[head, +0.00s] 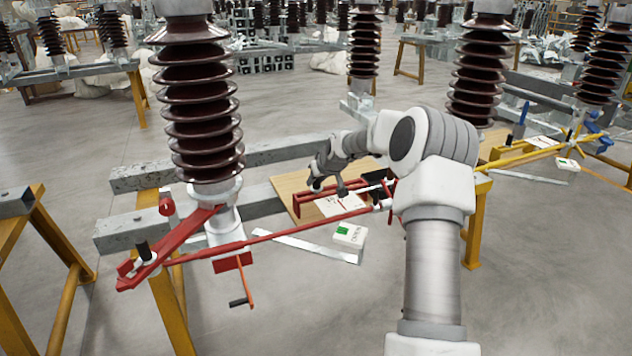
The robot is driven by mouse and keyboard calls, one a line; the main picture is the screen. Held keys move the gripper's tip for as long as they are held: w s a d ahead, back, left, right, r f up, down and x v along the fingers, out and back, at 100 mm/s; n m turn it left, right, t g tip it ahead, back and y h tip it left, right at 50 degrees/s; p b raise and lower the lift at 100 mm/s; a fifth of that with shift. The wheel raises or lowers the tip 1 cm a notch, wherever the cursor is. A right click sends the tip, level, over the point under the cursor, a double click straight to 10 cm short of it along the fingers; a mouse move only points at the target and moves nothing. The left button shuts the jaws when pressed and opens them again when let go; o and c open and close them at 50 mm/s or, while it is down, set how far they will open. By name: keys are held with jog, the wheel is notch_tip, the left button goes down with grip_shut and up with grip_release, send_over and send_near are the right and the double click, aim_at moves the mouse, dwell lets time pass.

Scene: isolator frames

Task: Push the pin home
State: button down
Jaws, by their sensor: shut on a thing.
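My gripper (343,191) is in the middle of the head view, at the end of my bent arm. It points down over a wooden board, close above a white sheet (338,206). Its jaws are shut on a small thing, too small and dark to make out. A black upright pin-like cylinder (143,250) stands at the left end of the red linkage (175,243), well to the left of my gripper. I cannot tell how deep it sits. A long red rod (300,231) runs from there towards my arm, which hides its far end.
The wooden board (292,186) carries a red frame (328,199). A white box with a green mark (349,235) and a pale strip (303,245) are in front. A brown insulator (200,105) stands left on steel beams. Yellow trestles (165,305) edge the space.

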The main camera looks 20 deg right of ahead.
jog(key=shift+r+p, duration=1.55)
jog(key=shift+r, duration=1.2)
